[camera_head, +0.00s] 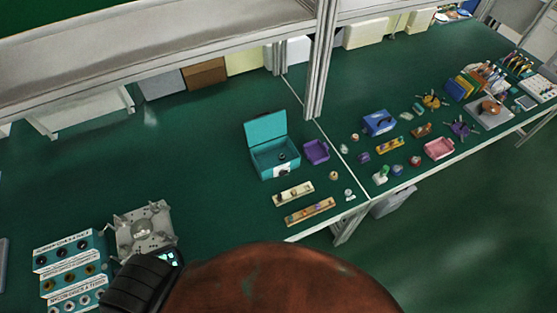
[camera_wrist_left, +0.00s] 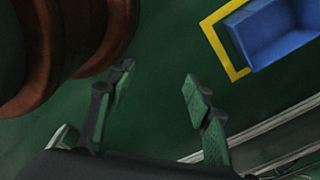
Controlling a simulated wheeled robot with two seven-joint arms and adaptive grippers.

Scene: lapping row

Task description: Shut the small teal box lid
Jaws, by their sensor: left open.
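The small teal box (camera_head: 262,169) stands on the green bench top in the middle of the head view. Its lid (camera_head: 266,130) is open and stands up at the back, leaning slightly. Some small dark and white items show in or at the front of the box. My left gripper (camera_wrist_left: 158,76) shows in the left wrist view, open with nothing between its fingers. The teal box is not in that view, and the left gripper's fingers do not show in the head view. My right gripper is in neither view.
A purple tray (camera_head: 316,152) sits close to the box's right. Two wooden strips (camera_head: 310,212) with small parts lie in front. A metal post (camera_head: 320,70) rises behind. Bench left of the box is clear. A blue bin (camera_wrist_left: 282,32) beside yellow marking shows in the wrist view.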

